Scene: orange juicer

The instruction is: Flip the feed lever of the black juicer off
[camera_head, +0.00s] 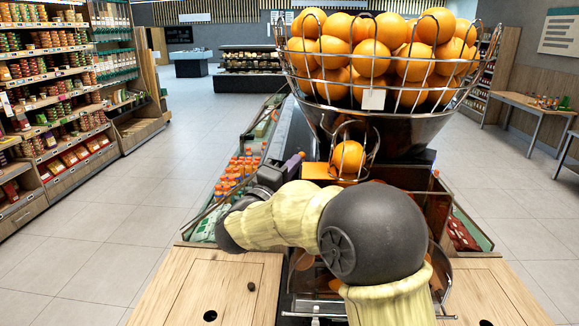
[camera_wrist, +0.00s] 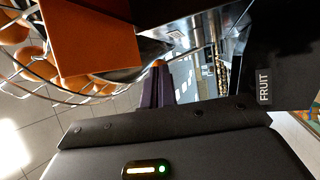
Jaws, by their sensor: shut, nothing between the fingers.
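The black juicer stands ahead of me with its wire basket (camera_head: 375,90) full of oranges on top. Its orange panel (camera_wrist: 90,38) and black housing with a FRUIT label (camera_wrist: 285,80) show in the wrist view. A thin metal rod with a small orange tip (camera_wrist: 158,63), which looks like the feed lever, sticks out from the juicer there. My gripper (camera_head: 298,157) is at the juicer's left side, beside the small wire chute. Its purple fingers (camera_wrist: 158,82) are shut and empty, with their tips close to the orange tip. I cannot tell whether they touch. My arm hides much of the juicer's front.
Bottles with orange caps (camera_head: 238,172) fill a chilled case left of the juicer. A wooden counter (camera_head: 200,285) lies in front. An orange (camera_head: 348,157) sits in the small chute.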

